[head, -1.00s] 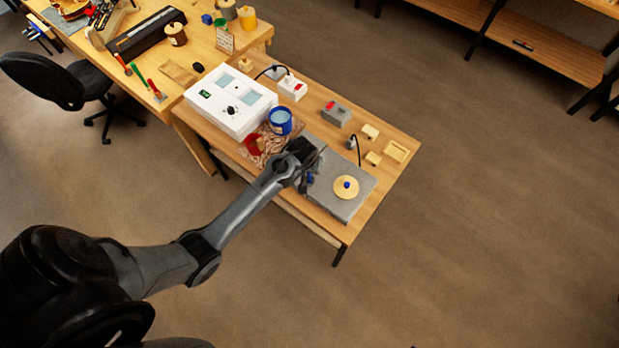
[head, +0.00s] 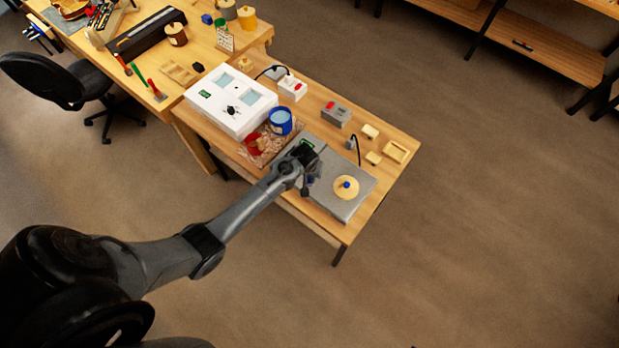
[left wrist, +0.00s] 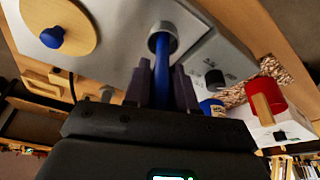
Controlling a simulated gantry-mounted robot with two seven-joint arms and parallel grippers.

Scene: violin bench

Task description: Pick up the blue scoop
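The blue scoop (left wrist: 162,75) shows in the left wrist view as a blue handle with a round metal end at its top, over the grey slab. My left gripper (left wrist: 160,85) has one dark finger close on each side of the handle. I cannot tell whether the fingers press on it. In the head view my left gripper (head: 308,185) is low over the left part of the grey slab (head: 338,207) and hides most of the scoop. My right gripper is in neither view.
A wooden disc with a blue knob (head: 346,188) lies on the slab. A blue pot (head: 280,121), a red pot (head: 254,144) and a white box (head: 230,101) stand left of it. Small wooden blocks and a grey box (head: 336,114) are behind. The floor at right is clear.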

